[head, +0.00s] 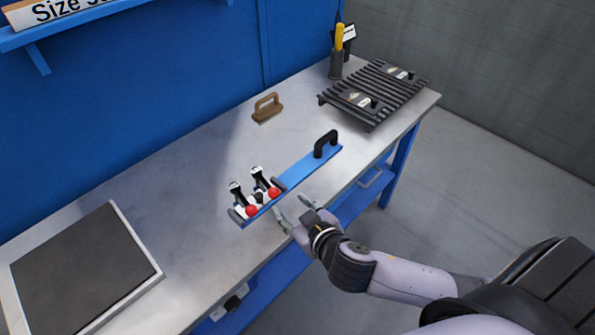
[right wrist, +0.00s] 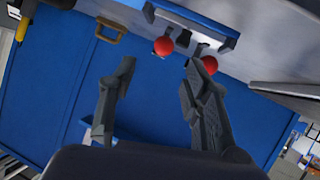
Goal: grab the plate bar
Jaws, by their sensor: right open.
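The plate bar, a long blue bar (head: 307,168), lies on the workbench. It carries a black arched handle (head: 326,144) at its far right end and two toggle clamps with red ball tips (head: 263,202) at its near left end. My right gripper (head: 292,208) is open and empty beside the bar's clamp end, at the bench's front edge, apart from the bar. In the right wrist view the open fingers (right wrist: 160,72) point toward the red balls (right wrist: 163,46) and the blue bar (right wrist: 205,16), which lie beyond the fingertips. My left gripper is not in view.
The metal workbench (head: 165,180) has a dark framed pad (head: 75,270) at the left. A brown handle (head: 267,107) lies behind the bar. A black slatted rack (head: 375,92) and a dark holder with a yellow tool (head: 337,55) stand at the far right. A blue wall closes the back.

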